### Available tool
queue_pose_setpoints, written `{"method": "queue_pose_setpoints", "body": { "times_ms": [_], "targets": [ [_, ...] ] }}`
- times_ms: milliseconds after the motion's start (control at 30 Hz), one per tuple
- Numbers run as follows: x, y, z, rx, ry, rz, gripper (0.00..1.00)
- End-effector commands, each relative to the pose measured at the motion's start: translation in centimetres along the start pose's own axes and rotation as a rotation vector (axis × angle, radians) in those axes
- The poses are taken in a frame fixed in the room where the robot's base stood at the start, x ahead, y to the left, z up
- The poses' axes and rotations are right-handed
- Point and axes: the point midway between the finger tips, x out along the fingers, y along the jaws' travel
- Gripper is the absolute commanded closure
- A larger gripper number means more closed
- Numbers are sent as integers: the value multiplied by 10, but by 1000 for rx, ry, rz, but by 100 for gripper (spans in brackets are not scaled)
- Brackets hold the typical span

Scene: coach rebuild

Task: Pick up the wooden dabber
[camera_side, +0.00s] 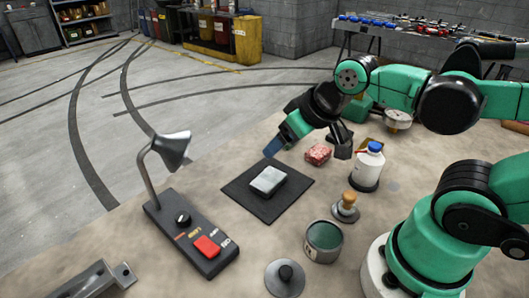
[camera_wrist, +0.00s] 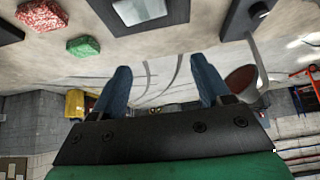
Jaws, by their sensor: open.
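The wooden dabber (camera_side: 346,202) stands upright on the table in the side view, with a tan wooden knob on a round grey base. I do not make it out in the wrist view. My gripper (camera_side: 276,146) is raised above the table, to the upper left of the dabber and apart from it. In the wrist view my gripper (camera_wrist: 163,85) shows two blue fingers spread apart with nothing between them. It is open and empty.
A grey block (camera_side: 268,181) lies on a black mat (camera_side: 243,197). A green-topped tin (camera_side: 323,242), a round lid (camera_side: 285,279) and a white bottle (camera_side: 368,166) stand near the dabber. A red block (camera_side: 318,154) lies behind it. A lamp (camera_side: 171,150) rises at left.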

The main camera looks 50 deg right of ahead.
Motion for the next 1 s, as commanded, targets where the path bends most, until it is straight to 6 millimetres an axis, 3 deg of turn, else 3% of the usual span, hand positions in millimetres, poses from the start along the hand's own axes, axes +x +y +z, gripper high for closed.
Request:
{"method": "queue_pose_setpoints", "body": {
  "times_ms": [67,200,400,567,1000],
  "targets": [
    [1,14,12,84,-68,33,30],
    [-3,50,59,381,-299,133,30],
    [-20,69,110,707,-542,228,30],
    [-19,70,118,750,-578,239,30],
    [10,70,136,743,-574,237,30]
  ]
}}
